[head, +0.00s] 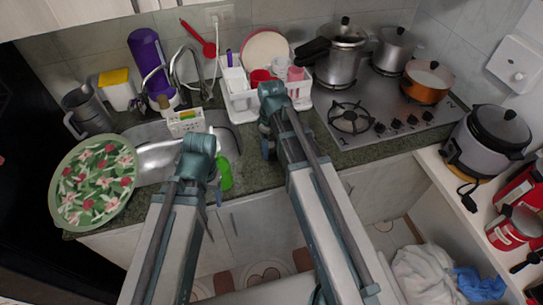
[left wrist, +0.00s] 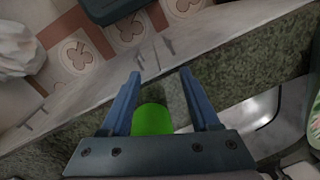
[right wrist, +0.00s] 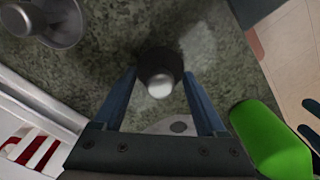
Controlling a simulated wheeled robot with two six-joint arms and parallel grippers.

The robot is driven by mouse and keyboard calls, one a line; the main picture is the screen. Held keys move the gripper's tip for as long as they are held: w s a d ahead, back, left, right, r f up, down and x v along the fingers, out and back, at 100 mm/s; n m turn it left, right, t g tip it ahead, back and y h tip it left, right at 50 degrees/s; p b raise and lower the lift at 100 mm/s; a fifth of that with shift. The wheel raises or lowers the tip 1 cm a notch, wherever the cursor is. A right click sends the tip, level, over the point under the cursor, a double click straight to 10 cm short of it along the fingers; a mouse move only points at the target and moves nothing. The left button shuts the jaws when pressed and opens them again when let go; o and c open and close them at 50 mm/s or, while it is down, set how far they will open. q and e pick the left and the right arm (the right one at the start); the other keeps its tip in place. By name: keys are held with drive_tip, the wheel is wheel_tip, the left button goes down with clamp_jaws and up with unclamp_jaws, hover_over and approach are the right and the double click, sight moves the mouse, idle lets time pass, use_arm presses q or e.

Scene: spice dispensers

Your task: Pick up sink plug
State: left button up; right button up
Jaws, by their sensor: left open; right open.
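A small dark round piece with a pale shiny top, which looks like the sink plug (right wrist: 160,84), stands on the green-grey stone counter in the right wrist view. It shows between the fingers of my right gripper (right wrist: 158,72); I cannot tell whether they touch it. That gripper is open, pointing down at the counter, and the plug is not discernible in the head view. My left gripper (left wrist: 160,75) is open over the counter's front edge beside the sink (head: 157,160). A green bottle (head: 224,173) is close by it and shows between its fingers, near the palm, in the left wrist view (left wrist: 152,119).
The green bottle also stands right of my right gripper in the right wrist view (right wrist: 268,140). A white dish rack (head: 240,103) is behind that gripper. A gas stove (head: 350,118) with pots lies to the right. A floral plate (head: 95,182) is at the far left.

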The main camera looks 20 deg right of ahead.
sight(272, 145)
clamp_jaws()
idle(0.4)
drive_tip(key=shift+r, duration=0.1)
wheel_tip(272, 145, up, 10)
drive_tip(key=p, duration=1)
